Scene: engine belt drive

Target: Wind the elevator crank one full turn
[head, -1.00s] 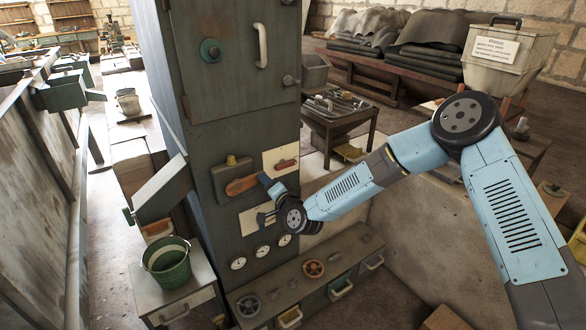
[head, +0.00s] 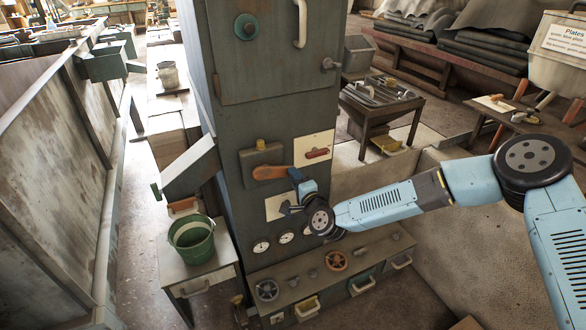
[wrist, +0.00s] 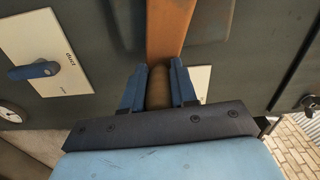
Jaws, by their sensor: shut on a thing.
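The elevator crank (head: 270,172) is an orange-brown arm on the front of the tall grey-green cabinet, lying nearly level in the head view. In the wrist view, the orange crank arm (wrist: 170,30) runs up from a brown grip (wrist: 158,88). My gripper (head: 294,177) is at the right end of the crank. Its blue fingers (wrist: 158,90) stand on either side of the brown grip and are shut on it. The crank's pivot is not clearly visible in either view.
A blue lever (wrist: 35,70) is on a plate at left in the wrist view.

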